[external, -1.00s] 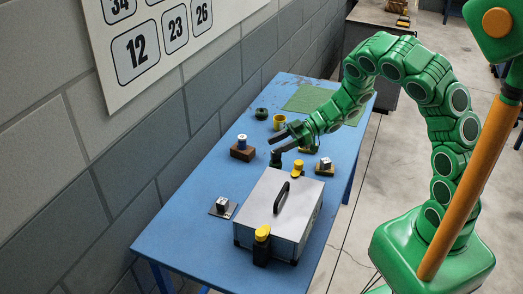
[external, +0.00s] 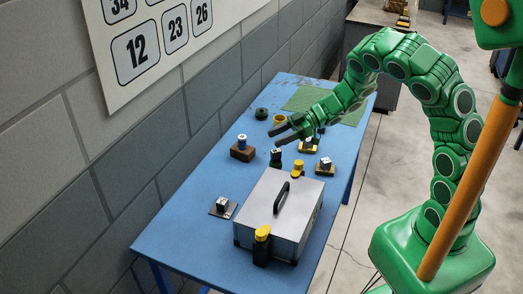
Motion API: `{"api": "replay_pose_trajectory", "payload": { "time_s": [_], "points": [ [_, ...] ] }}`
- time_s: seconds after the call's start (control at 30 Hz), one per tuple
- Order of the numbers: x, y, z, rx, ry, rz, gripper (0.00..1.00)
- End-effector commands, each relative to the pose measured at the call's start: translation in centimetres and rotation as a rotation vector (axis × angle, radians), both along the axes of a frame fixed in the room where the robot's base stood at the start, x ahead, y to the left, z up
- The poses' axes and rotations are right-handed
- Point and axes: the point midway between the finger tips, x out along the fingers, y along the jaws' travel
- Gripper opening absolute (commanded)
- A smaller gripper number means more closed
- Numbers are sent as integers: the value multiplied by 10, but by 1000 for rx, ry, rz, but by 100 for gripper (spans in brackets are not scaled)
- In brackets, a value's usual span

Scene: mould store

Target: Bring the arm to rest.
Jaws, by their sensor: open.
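My green arm arches over from the right, and my gripper (external: 274,138) is above the blue table (external: 185,215), beyond the metal box. Its dark jaws are open and point left. I see nothing between them.
A grey metal box (external: 303,218) with a black handle fills the near right of the table. Small pieces on blocks (external: 242,151) (external: 325,167) stand around. A green mat (external: 308,98) lies at the far end.

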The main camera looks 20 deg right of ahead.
Motion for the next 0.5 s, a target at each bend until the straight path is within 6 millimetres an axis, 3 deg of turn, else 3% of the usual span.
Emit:
{"api": "replay_pose_trajectory", "payload": {
  "time_s": [0.13,0.23,0.5],
  "points": [
    [26,-13,8,-48,-55,-95,51],
    [58,-33,19,-110,-112,-222,51],
    [128,-120,64,-285,-213,-617,51]
  ]
}}
